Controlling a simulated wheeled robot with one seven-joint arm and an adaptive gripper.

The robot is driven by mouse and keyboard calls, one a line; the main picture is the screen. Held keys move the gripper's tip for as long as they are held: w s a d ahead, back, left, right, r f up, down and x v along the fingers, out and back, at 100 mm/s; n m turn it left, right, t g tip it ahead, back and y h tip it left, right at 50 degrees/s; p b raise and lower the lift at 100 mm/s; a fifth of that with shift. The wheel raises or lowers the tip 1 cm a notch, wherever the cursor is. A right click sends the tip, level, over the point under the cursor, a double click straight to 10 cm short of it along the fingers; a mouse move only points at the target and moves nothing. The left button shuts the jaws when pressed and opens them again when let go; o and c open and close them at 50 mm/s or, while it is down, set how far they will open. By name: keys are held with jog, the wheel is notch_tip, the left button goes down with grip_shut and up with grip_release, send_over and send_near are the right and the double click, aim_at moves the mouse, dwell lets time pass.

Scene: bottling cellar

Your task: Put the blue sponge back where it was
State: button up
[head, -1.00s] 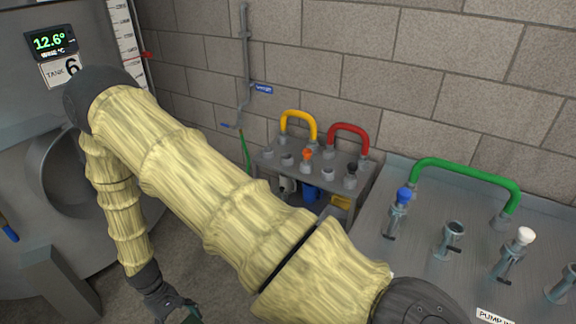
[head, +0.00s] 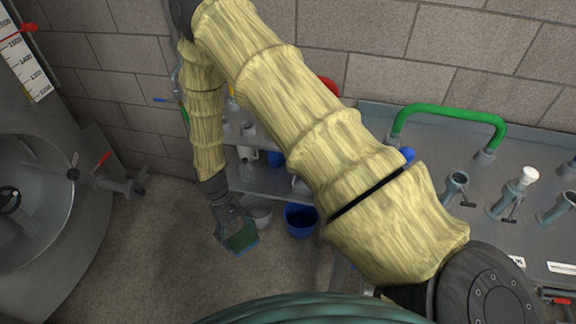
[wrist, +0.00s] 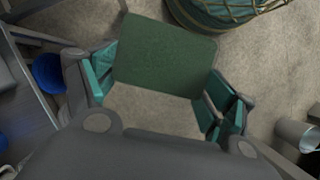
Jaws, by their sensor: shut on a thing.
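The sponge (head: 241,239) is a flat block with a green upper face and a thin blue lower edge. My gripper (head: 230,222) is shut on it and holds it in the air, with the grey floor below. In the wrist view, the sponge (wrist: 165,55) shows only its green face, between the two teal finger pads of my gripper (wrist: 160,82). I cannot tell from these frames which spot the sponge came from.
A blue bucket (head: 300,219) and a grey bucket (head: 258,212) are just right of the sponge, by a low shelf rack (head: 275,185). The tank's outlet valve (head: 120,185) juts out at left. A steel counter (head: 440,150) stands at right. Open floor (head: 150,265) lies between.

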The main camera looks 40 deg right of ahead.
jog(key=w+d+f+n+t+h+b, duration=0.1)
jog(key=w+d+f+n+t+b, duration=0.1)
jog(key=w+d+f+n+b, duration=0.2)
jog(key=w+d+f+n+t+h+b, duration=0.1)
jog(key=w+d+f+n+t+b, duration=0.2)
jog(key=b, duration=1.6)
jog(key=w+d+f+n+t+h+b, duration=0.1)
jog(key=w+d+f+n+b, duration=0.5)
jog(key=n, duration=1.2)
jog(key=d+f+t+b, duration=0.1)
jog(key=d+f+b, duration=0.3)
jog(key=f+b, duration=0.2)
notch_tip(320, 180, down, 2)
jog(key=shift+d+f, duration=0.2)
jog(key=shift+f, duration=0.05)
jog(key=p, duration=0.3)
send_near(276, 185)
jog(key=shift+t, duration=0.3)
jog(key=f, duration=0.1)
jog(key=s+a+f, duration=0.1)
jog(key=f, duration=0.1)
jog(key=s+a+f, duration=0.1)
jog(key=f, duration=0.1)
jog(key=shift+s+a+f, duration=0.15)
jog(key=shift+f, duration=0.1)
jog(key=shift+w+d, duration=1.75)
jog(key=shift+d, duration=0.3)
jog(key=shift+f, duration=0.2)
